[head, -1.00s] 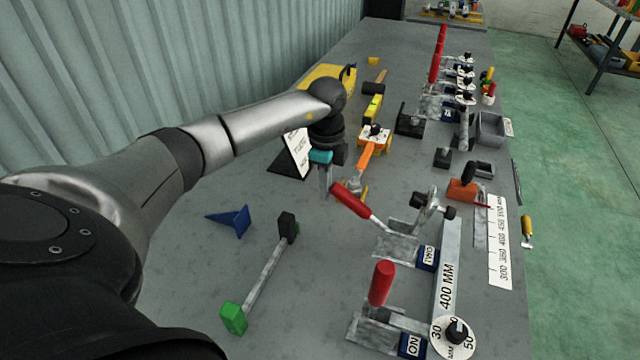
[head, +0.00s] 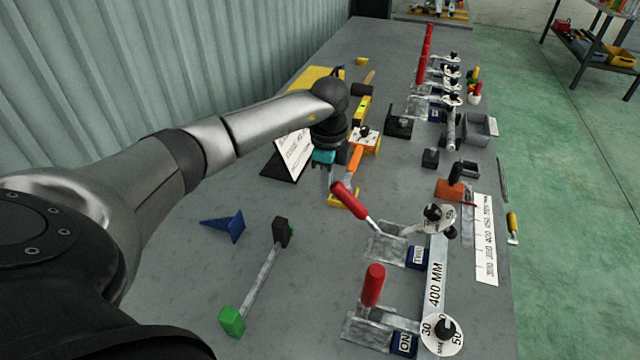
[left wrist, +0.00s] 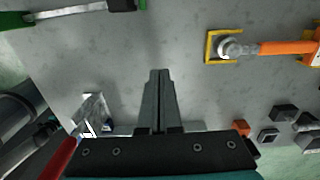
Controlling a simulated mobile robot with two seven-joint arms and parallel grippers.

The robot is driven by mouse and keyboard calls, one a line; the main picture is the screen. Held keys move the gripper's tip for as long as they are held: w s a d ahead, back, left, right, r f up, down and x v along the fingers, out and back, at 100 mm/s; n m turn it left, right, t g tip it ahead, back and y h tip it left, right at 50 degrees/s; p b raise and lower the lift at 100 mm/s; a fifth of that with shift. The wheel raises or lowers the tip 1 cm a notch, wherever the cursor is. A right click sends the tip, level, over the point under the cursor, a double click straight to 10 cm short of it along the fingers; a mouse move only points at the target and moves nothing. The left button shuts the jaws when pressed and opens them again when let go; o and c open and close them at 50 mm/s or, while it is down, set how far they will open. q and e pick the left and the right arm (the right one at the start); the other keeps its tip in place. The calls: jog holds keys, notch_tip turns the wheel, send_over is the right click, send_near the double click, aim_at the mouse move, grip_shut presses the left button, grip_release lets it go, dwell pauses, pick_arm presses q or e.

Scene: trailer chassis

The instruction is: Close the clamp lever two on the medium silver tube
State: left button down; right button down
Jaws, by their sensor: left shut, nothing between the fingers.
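Clamp two's red lever (head: 348,198) slants up to the left from its metal base, beside the blue block marked TWO (head: 417,258). Its white dial with black knobs (head: 435,217) hangs tilted above the far end of the long silver tube marked 400 MM (head: 437,280). My left gripper (head: 328,184) is shut and empty, close to the left of the lever's tip; I cannot tell whether they touch. In the left wrist view the shut fingers (left wrist: 160,100) point over the table, and the red lever (left wrist: 58,158) shows at bottom left. My right gripper is not in view.
Clamp one's red lever (head: 373,286) stands upright nearer me. An orange-handled tool (head: 355,160) lies just past my gripper. A grey bar with green and black ends (head: 262,278) and a blue wedge (head: 230,226) lie left, with bare table around them.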

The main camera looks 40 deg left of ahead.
aim_at(342, 189)
pick_arm(q)
jog(key=shift+d, duration=1.1)
jog(key=shift+p, duration=0.3)
jog(key=shift+w+d+r+p, duration=0.25)
jog(key=shift+d+r+p, duration=0.4)
jog(key=shift+d+p, duration=0.1)
jog(key=shift+w+d+r, duration=0.3)
jog(key=shift+w+d, duration=0.15)
jog(key=shift+d, duration=0.1)
jog(key=shift+r+p, duration=0.25)
jog(key=shift+p, duration=0.2)
jog(key=shift+r, duration=0.1)
jog(key=shift+w+d+r+p, duration=0.15)
jog(key=shift+d+p, duration=0.1)
jog(key=shift+d, duration=0.25)
jog(key=shift+w+d+r+p, duration=0.2)
jog(key=shift+d, duration=0.35)
jog(key=shift+w+d+r+p, duration=0.15)
jog(key=shift+d+p, duration=0.1)
jog(key=shift+d, duration=0.45)
